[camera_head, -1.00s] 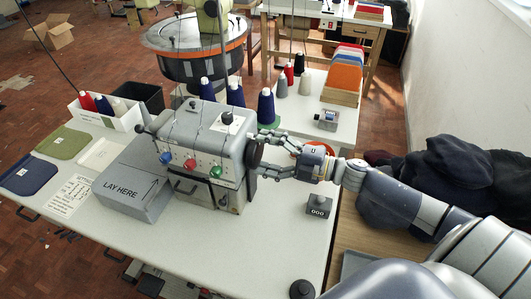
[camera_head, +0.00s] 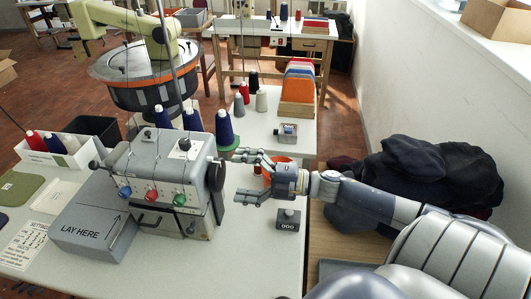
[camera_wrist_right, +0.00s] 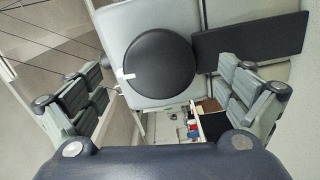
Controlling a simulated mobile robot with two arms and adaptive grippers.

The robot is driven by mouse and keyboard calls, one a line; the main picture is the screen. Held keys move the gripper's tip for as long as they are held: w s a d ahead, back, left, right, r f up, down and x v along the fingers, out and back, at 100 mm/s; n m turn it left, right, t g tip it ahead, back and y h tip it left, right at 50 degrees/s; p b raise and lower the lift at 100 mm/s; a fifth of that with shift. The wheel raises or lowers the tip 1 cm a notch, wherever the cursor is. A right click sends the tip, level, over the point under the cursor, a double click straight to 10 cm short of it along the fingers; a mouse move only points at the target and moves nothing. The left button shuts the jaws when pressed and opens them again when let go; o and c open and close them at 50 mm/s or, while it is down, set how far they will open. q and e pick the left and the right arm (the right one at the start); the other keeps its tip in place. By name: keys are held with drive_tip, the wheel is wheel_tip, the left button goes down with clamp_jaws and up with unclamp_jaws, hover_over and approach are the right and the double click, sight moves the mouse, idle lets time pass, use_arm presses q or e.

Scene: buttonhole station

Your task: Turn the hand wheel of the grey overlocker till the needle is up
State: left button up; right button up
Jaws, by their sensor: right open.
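The grey overlocker (camera_head: 160,160) stands on the white table, with blue, red and green dials on its front. Its dark round hand wheel (camera_head: 216,175) is on its right side. In the right wrist view the hand wheel (camera_wrist_right: 160,65) faces me, with a small white mark at its left edge. My right gripper (camera_head: 242,177) is open and empty, just right of the wheel, with a small gap between. In the wrist view its fingers lie on either side of the wheel. The needle cannot be made out. My left gripper is not in view.
A grey block marked LAY HERE (camera_head: 92,228) sits left of the machine. A small counter box reading 000 (camera_head: 289,219) stands below my right gripper. Several thread cones are behind the machine. Dark clothing (camera_head: 430,175) is piled at the right.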

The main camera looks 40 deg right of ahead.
drive_tip(key=v, duration=0.9)
idle(0.5)
